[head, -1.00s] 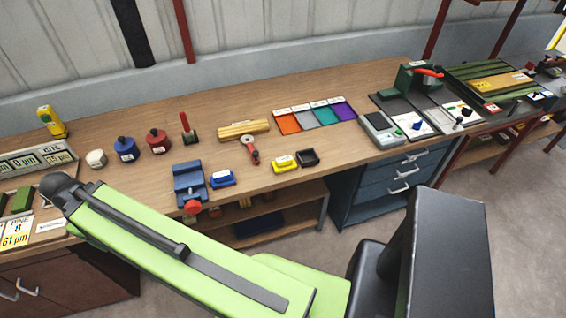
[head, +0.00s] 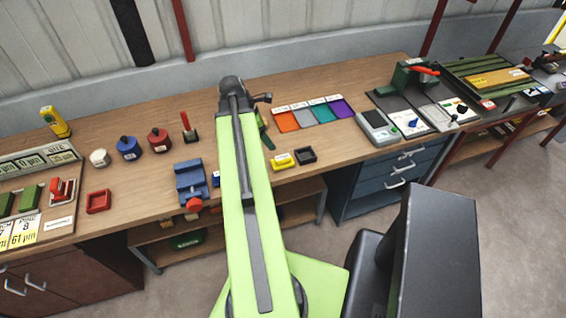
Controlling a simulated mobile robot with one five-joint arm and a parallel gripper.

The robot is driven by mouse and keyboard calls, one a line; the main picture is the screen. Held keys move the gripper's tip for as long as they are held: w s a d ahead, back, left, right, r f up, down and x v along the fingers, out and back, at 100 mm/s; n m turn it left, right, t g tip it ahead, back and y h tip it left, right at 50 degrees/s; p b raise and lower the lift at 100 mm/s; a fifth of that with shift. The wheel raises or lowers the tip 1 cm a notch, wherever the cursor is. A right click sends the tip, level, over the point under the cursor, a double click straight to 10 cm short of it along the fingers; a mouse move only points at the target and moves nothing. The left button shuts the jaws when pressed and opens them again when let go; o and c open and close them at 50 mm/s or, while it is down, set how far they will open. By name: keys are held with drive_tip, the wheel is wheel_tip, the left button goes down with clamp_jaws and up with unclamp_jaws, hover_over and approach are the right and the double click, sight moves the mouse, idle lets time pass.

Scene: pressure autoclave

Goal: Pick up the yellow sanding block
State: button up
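The yellow sanding block (head: 283,161) sits on the wooden workbench (head: 340,149) near its front edge, just right of my green arm in the head view. It has a white label on top. A similar black block (head: 305,155) stands close to its right. My arm reaches up across the bench, and its dark elbow end lies beyond and left of the yellow block. Dark green and black parts show just right of the arm, behind it. My gripper's fingers cannot be made out; they are hidden behind the arm.
A blue vise (head: 191,182) and a partly covered blue block (head: 216,179) are left of the arm. Coloured sheets (head: 315,112) lie behind the yellow block. A grey device (head: 377,128) stands to the right.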

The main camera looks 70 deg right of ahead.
sight(281, 158)
drive_tip(key=b+x, duration=0.9)
drive_tip(key=x, duration=0.2)
drive_tip(key=shift+w+f+b, duration=0.15)
drive_tip(key=shift+f+b, duration=0.05)
drive_tip(key=shift+b, duration=0.1)
drive_tip(key=b+x, duration=0.5)
drive_tip(key=shift+a+f, duration=0.1)
drive_tip(key=shift+f, duration=0.1)
drive_tip(key=shift+r, duration=0.15)
drive_tip(key=shift+c, duration=0.5)
drive_tip(key=c, duration=1.4)
